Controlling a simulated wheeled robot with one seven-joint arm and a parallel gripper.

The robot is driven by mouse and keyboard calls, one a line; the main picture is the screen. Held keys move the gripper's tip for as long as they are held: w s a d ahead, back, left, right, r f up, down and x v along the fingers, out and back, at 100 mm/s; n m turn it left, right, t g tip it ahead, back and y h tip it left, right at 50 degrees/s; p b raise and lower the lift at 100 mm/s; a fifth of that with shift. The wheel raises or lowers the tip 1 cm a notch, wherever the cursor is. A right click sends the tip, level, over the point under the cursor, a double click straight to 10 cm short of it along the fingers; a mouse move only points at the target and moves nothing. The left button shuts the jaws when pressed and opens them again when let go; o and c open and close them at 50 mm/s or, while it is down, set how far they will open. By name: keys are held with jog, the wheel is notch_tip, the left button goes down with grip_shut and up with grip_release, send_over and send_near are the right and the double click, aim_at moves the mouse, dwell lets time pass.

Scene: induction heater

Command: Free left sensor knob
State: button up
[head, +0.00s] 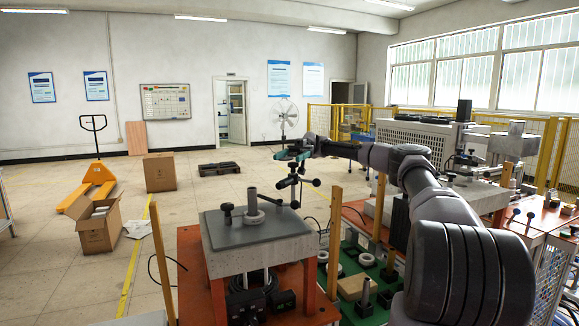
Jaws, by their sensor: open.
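My gripper (284,155) is at the end of my arm, which reaches in from the right. It is small in the head view; its jaws are open and look empty. Below it is a dark sensor bracket (290,183) with several black knobs or ball ends, one at its left (279,184) and one at its right. Which of these is the left sensor knob I cannot tell for sure. The gripper is above the bracket; whether they touch is too small to tell. The bracket stands behind the grey heater table (235,232), which carries a metal ring and post (254,206).
A wooden post (335,225) rises just right of the bracket. A green tray (350,300) with white rings and a wooden block lies lower right. Orange-framed machines (500,190) crowd the right side. Open floor with cartons (160,172) and an orange pallet truck (88,185) is at left.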

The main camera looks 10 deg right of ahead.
aim_at(289, 177)
notch_tip(289, 177, up, 7)
dwell(0.3)
jog(key=shift+r, duration=0.1)
jog(key=s+a+f+m+t+h, duration=0.4)
jog(key=s+a+m+t+h, duration=0.35)
jog(key=s+a+m, duration=0.55)
jog(key=s+d+r+m+t, duration=0.3)
jog(key=s+d+m+t, duration=0.4)
jog(key=d+m, duration=0.3)
jog(key=s+d+r+m+t, duration=0.3)
jog(key=s+d+m+t, duration=0.4)
jog(key=s+d+m, duration=0.2)
jog(key=shift+s+d+m+t, duration=0.15)
jog(key=shift+d+m+t, duration=0.2)
jog(key=shift+d+m, duration=0.45)
